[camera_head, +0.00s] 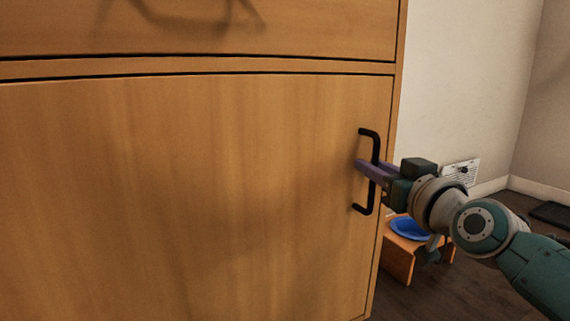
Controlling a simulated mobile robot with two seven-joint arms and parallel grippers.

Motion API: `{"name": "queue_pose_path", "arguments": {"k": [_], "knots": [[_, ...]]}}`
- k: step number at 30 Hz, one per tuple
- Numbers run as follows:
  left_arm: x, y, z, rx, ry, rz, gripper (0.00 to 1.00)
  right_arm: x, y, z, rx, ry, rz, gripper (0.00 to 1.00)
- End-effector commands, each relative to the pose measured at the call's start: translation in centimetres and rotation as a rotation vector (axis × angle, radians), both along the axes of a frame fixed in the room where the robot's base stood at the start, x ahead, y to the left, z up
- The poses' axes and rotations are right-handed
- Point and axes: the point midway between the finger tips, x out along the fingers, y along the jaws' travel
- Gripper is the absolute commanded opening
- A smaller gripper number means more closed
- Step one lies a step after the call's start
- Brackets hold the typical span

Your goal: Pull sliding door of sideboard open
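The sideboard's wooden door (190,190) fills most of the view, with a dark seam along its top edge. A black vertical bar handle (371,205) is fixed near the door's right edge. My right gripper (370,167) reaches in from the right, its purple fingers at the middle of the handle. One finger crosses in front of the bar, and the other shows partly just right of it. The fingers hide the bar's middle, so I cannot tell whether they grip it. My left gripper is not in view.
A wooden panel (310,30) lies above the door, with a dark shadow on it. Right of the sideboard, a low wooden piece (397,262) bears a blue round object (408,229). Dark floor and a pale wall (470,80) lie beyond.

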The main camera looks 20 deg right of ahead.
Motion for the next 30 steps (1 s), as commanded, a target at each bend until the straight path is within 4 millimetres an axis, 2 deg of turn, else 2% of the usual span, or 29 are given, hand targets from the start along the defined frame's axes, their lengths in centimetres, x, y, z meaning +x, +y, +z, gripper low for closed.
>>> {"name": "queue_pose_path", "arguments": {"k": [1, 6, 30], "knots": [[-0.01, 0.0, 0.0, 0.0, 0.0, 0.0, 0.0, -0.01, 0.0, -0.01, 0.0, 0.0, 0.0, 0.16], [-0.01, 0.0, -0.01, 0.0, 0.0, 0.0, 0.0, -0.01, -0.01, -0.01, 0.0, 0.0, 0.0, 0.0], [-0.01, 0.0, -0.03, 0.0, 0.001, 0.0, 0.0, -0.02, -0.01, -0.03, 0.0, 0.0, 0.0, 0.0]]}}
